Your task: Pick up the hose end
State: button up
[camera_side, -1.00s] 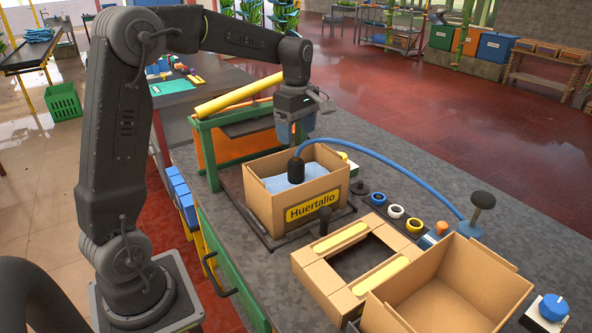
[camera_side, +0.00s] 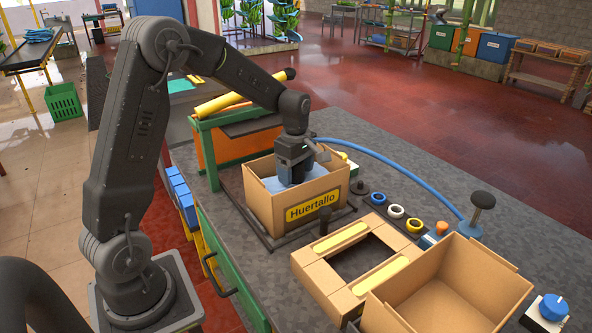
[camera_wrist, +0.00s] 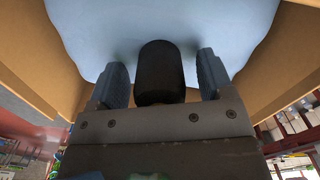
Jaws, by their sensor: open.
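The blue hose (camera_side: 385,165) arches from a fitting on the bench at the right to the cardboard box (camera_side: 262,211) marked "Huertallo". In the wrist view the black hose end (camera_wrist: 160,72) stands between the two fingers, with a gap on each side. My gripper (camera_wrist: 161,80) is open around it. In the side view my gripper (camera_side: 292,180) is down inside the box, and it hides the hose end there. Light blue material (camera_wrist: 160,22) lines the box below the hose end.
The box walls stand close around my gripper. An empty open carton (camera_side: 500,272) and a cardboard frame with yellow strips (camera_side: 340,238) are to the right. A yellow tube (camera_side: 215,104) lies across a green rack behind.

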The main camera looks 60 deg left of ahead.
jog(key=shift+c, duration=0.5)
jog(key=c, duration=1.1)
jog(key=shift+r, duration=0.1)
jog(key=shift+c, duration=0.2)
